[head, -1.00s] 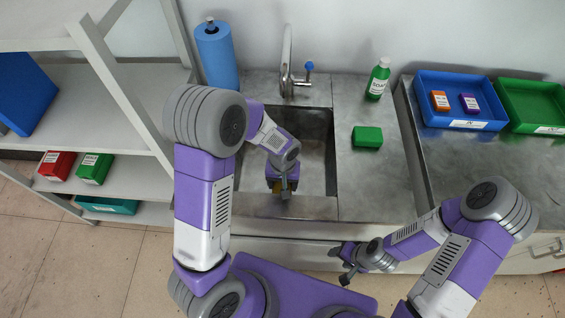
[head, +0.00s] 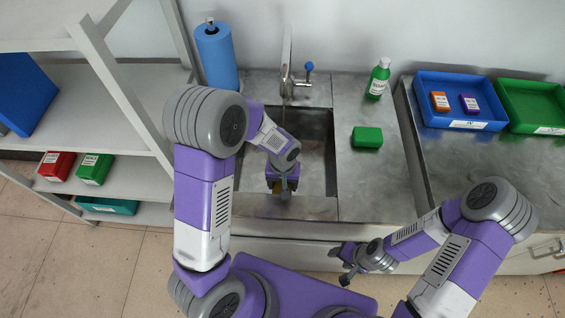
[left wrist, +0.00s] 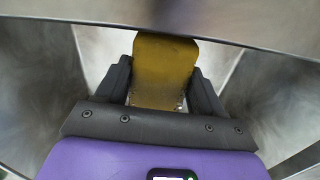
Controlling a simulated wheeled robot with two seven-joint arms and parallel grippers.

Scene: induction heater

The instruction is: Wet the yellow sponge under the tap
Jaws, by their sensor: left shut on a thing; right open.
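The yellow sponge (left wrist: 165,70) is held between the two dark fingers of my left gripper (left wrist: 160,88) in the left wrist view. In the head view my left gripper (head: 283,187) is low over the front part of the metal sink (head: 315,165), and only a little of the sponge shows there. The tap (head: 287,75) stands behind the sink, with a blue knob (head: 309,66) on its right. The sponge is in front of the tap, apart from it. I cannot tell whether water runs. My right gripper (head: 345,264) is open and empty in front of the counter.
A blue paper roll (head: 216,58) stands left of the tap. A green bottle (head: 378,78) and a green block (head: 367,137) are on the counter to the right. Blue (head: 450,85) and green (head: 530,100) trays lie further right. A shelf unit (head: 120,90) stands at left.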

